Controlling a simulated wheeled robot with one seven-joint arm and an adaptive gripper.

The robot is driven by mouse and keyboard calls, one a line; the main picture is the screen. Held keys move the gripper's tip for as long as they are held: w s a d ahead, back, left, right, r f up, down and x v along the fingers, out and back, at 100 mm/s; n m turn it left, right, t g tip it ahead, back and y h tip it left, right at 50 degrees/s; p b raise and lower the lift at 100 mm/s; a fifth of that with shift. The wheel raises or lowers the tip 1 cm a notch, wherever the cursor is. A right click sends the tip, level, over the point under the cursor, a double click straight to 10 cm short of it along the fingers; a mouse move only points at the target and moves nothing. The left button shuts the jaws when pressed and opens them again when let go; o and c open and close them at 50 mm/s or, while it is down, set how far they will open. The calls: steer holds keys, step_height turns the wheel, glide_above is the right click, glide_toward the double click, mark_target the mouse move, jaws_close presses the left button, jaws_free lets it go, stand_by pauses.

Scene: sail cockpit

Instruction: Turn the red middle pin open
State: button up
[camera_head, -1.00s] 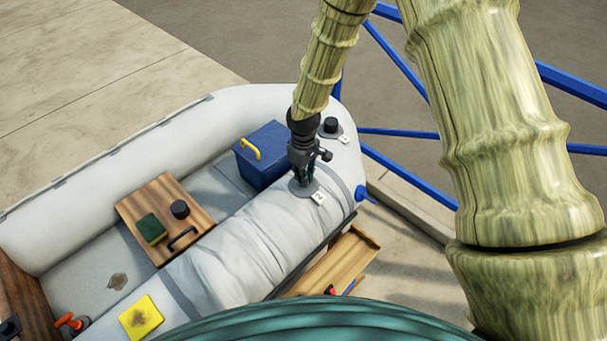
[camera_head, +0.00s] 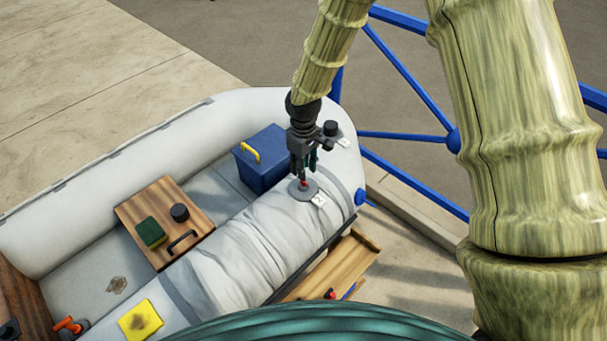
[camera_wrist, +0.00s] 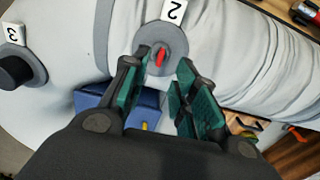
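The red pin (camera_wrist: 160,56) stands in the middle of a round grey valve base (camera_wrist: 176,39) on the grey inflatable boat tube, beside a white label "2" (camera_wrist: 173,10). In the head view the same base (camera_head: 303,193) lies just below my gripper (camera_head: 304,172), with a bit of red showing at its centre. In the wrist view my gripper (camera_wrist: 163,72) is open, its green-padded fingers apart with a gap between them. The red pin shows past the fingertips, near the left one. I cannot tell whether the pin touches a finger.
A black-capped valve (camera_wrist: 16,71) with label "3" (camera_wrist: 15,34) sits farther along the tube. A blue box (camera_head: 262,157) with a yellow handle stands inside the boat. A wooden seat (camera_head: 150,222) carries a green sponge (camera_head: 151,232). Blue rails (camera_head: 405,135) stand behind.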

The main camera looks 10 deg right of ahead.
step_height(320, 180, up, 6)
steer(key=shift+r, duration=0.25)
stand_by(0.6)
